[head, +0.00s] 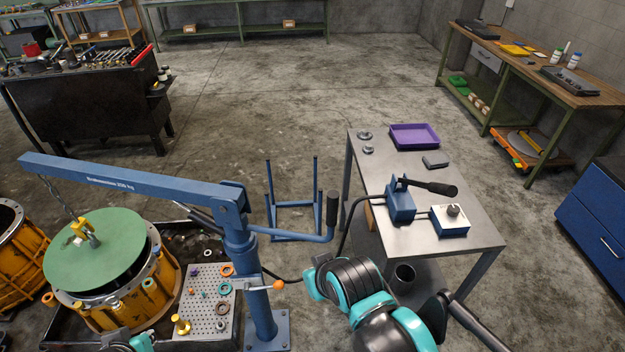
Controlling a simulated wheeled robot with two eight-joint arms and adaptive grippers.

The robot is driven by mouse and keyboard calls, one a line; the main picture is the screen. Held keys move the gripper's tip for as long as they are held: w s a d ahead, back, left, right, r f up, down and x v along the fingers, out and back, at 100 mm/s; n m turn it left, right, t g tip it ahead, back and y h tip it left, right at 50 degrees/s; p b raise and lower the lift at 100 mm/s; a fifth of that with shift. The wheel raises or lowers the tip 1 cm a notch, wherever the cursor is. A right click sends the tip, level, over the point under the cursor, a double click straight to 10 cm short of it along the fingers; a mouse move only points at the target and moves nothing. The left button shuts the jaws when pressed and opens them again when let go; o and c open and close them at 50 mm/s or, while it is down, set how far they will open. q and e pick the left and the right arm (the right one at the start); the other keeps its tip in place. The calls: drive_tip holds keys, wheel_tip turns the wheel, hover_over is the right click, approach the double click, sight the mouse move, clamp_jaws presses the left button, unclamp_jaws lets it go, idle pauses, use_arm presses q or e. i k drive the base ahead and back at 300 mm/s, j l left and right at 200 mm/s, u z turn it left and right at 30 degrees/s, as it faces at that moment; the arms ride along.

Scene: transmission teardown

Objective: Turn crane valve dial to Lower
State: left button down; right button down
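The crane valve box (449,221) is a small white block with a blue base on the metal table. Its round grey dial knob (453,210) is on top. Any markings and the dial's setting are too small to read. A blue hand pump (401,203) with a black lever stands just left of it. The blue crane (130,180) has its boom over a green round plate (98,248), with a yellow hook (82,229) at the plate's middle. My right arm's teal and black links are below the table's front; its gripper cannot be made out. Only a bit of my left arm shows at the bottom left.
The metal table (437,185) also holds a purple tray (414,136), a dark flat block (435,162) and small metal parts. An orange housing (140,300) sits under the green plate. A pegboard (207,305) with rings stands beside the crane post. Floor beyond the table is clear.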

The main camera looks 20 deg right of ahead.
sight(453, 210)
drive_tip(key=z, duration=1.5)
drive_tip(key=i+j+z, duration=0.1)
drive_tip(key=z, duration=0.25)
drive_tip(key=i, duration=0.1)
